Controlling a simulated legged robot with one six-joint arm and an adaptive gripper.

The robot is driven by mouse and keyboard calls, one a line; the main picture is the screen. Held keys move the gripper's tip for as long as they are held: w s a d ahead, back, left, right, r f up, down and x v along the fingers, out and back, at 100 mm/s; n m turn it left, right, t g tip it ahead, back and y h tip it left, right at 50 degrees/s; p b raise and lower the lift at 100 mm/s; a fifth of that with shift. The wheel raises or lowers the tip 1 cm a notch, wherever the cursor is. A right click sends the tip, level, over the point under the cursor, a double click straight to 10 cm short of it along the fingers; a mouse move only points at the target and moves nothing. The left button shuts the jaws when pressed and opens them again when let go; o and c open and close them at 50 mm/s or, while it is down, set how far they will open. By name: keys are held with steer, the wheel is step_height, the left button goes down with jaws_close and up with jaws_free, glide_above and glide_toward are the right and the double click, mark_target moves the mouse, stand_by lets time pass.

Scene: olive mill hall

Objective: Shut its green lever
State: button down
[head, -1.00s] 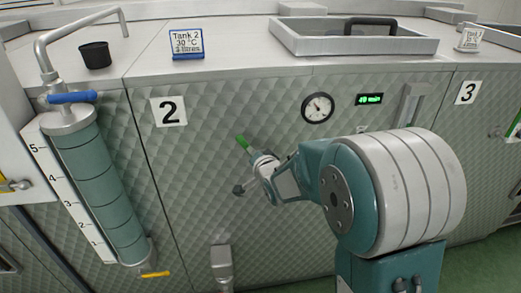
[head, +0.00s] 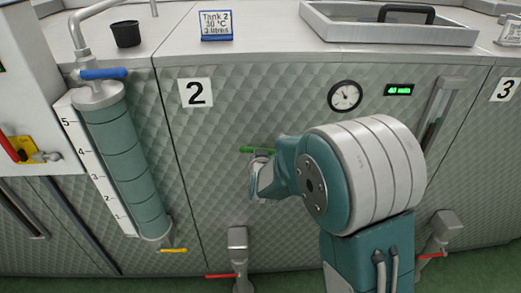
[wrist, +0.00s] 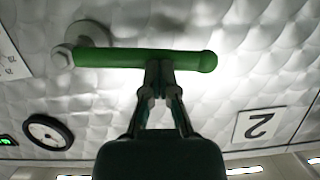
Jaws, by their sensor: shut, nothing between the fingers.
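The green lever (head: 257,150) is on the quilted metal front of tank 2, below and right of the number 2 plate (head: 195,93). It lies about level in the head view. In the wrist view the green lever (wrist: 125,59) runs straight across, with its pivot at the left end and a rounded free end at the right. My gripper (wrist: 160,68) is shut and empty, its fingertips at the lever's edge, right of its middle. They seem to touch it. In the head view my arm hides part of the lever and most of the gripper.
A round gauge (head: 345,95) and green display (head: 399,90) sit above right. A teal sight cylinder (head: 125,165) with a blue handle (head: 104,74) stands left. A spout with a red lever (head: 222,276) is below. The panel between is bare.

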steer(key=shift+a+f, duration=0.1)
steer(key=shift+f, duration=0.25)
stand_by(0.5)
